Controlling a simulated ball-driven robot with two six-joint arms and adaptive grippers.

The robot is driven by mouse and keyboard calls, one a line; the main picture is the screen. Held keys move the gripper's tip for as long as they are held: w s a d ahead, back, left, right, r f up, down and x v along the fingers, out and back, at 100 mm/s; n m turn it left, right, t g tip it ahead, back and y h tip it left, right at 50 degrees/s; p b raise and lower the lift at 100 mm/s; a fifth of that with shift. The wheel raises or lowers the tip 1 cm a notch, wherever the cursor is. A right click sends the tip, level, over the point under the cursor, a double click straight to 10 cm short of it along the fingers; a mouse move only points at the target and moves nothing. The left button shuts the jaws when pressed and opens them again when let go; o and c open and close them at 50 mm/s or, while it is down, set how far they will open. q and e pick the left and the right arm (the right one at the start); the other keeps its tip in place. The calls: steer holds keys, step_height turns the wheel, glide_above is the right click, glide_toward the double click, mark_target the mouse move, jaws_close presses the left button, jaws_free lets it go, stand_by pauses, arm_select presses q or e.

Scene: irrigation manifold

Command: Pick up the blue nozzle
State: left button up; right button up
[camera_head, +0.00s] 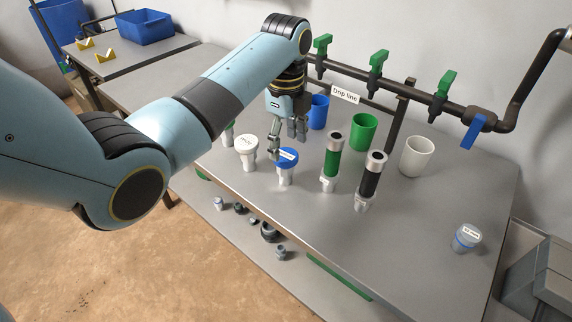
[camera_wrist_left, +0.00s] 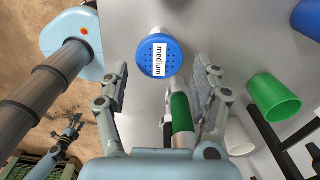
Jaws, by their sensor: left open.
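The blue nozzle (camera_head: 287,154) has a broad blue cap, a pale label and a light grey stem. It stands upright on the grey table. In the left wrist view its perforated blue cap (camera_wrist_left: 174,66) faces the camera, labelled "medium". My left gripper (camera_head: 287,142) is open, fingers down, close above and behind the nozzle; a finger partly overlaps its cap. In the left wrist view the nozzle lies beyond the gap between my open fingers (camera_wrist_left: 158,80). Contact cannot be told. My right gripper is not seen in the head view.
A white-capped nozzle (camera_head: 246,146) stands to the left. A green cylinder (camera_head: 332,160) and a black cylinder (camera_head: 371,180) stand upright to the right. Blue (camera_head: 318,112), green (camera_head: 363,132) and white (camera_head: 416,156) cups stand behind, below a valved pipe.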

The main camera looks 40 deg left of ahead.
mark_target(286, 171)
arm_select(q)
step_height(286, 171, down, 9)
steer(key=shift+f+b, duration=0.15)
steer(key=shift+b, duration=0.3)
steer(key=c, duration=1.1)
steer(key=shift+c, duration=0.3)
